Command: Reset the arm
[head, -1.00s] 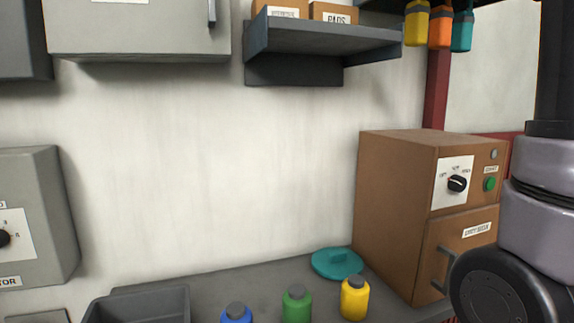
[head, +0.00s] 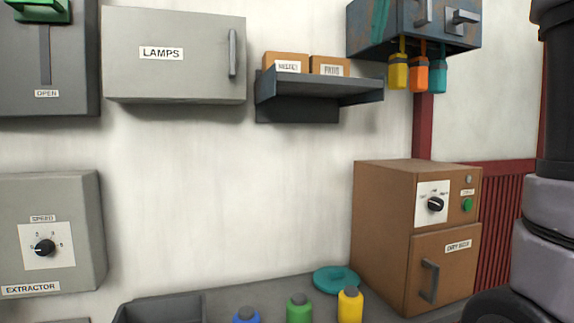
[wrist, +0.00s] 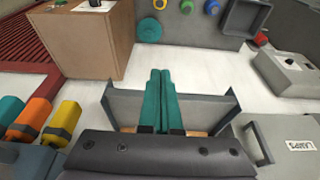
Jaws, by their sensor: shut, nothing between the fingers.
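My gripper (wrist: 160,72) shows in the wrist view as two teal fingers pressed together, with nothing between them. The fingers lie across the view of the grey wall shelf (wrist: 205,108); I cannot tell whether they touch it. My gripper is out of the head view, where only part of my arm shows at the right edge.
A brown oven-like box (head: 383,225) stands right on the bench (head: 240,293), beside a teal lid (head: 336,279). Blue, green (head: 299,310) and yellow bottles stand in front. The shelf (head: 325,88), LAMPS cabinet (head: 175,75), extractor box (head: 75,200) and hanging tags (head: 419,77) line the wall.

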